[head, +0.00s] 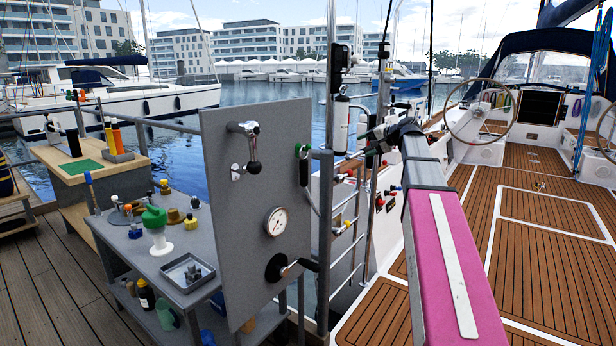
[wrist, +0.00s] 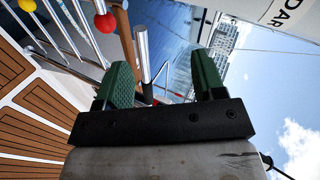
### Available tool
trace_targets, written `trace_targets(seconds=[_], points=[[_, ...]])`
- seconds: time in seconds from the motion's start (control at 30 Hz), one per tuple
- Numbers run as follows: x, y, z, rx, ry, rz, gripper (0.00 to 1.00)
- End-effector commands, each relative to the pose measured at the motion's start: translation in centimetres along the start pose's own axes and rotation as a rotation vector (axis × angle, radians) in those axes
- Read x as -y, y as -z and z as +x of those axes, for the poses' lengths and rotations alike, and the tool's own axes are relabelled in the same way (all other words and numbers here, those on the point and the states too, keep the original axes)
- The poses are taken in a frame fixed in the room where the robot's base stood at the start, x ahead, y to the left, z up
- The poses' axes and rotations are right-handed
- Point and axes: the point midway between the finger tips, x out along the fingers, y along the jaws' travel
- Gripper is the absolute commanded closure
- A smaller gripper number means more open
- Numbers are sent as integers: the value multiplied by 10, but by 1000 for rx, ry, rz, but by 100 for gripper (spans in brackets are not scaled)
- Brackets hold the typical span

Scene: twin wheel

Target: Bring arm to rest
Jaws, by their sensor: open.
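My gripper (wrist: 165,85) shows in the wrist view with its two green fingers well apart and nothing between them. In the head view my arm, with a pink cover, reaches away from the lower right, and my gripper (head: 376,140) is at its far end, small and partly hidden by the wrist. It is out to the right of the grey panel, near the rails by the boat. I cannot tell whether it touches anything there.
The upright grey panel (head: 228,215) carries a gauge (head: 279,221) and handles. A workbench (head: 150,262) with many small items stands left of it. Metal rails and a white cylinder (head: 341,125) are close to my gripper. The boat's wooden deck (head: 550,215) is open at the right.

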Motion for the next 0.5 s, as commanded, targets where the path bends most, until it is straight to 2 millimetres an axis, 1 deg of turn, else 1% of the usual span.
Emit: trace_targets(seconds=[0.03,0.07,0.1,0.17,0.2,0.27,0.3,0.37,0.4,0.47,0.5], points=[[-26,-19,12,13,-45,-3,37],[-39,-27,18,19,-72,-9,37],[-57,-38,27,29,-109,-17,37],[-83,-54,39,44,-164,-29,37],[-100,-66,46,54,-201,-38,37],[-126,-84,55,72,-255,-53,37],[-143,-96,61,85,-292,-63,37],[-167,-115,68,105,-345,-79,37],[-183,-127,72,119,-381,-91,37],[-207,-146,77,142,-435,-111,37],[-222,-160,80,158,-470,-124,37]])
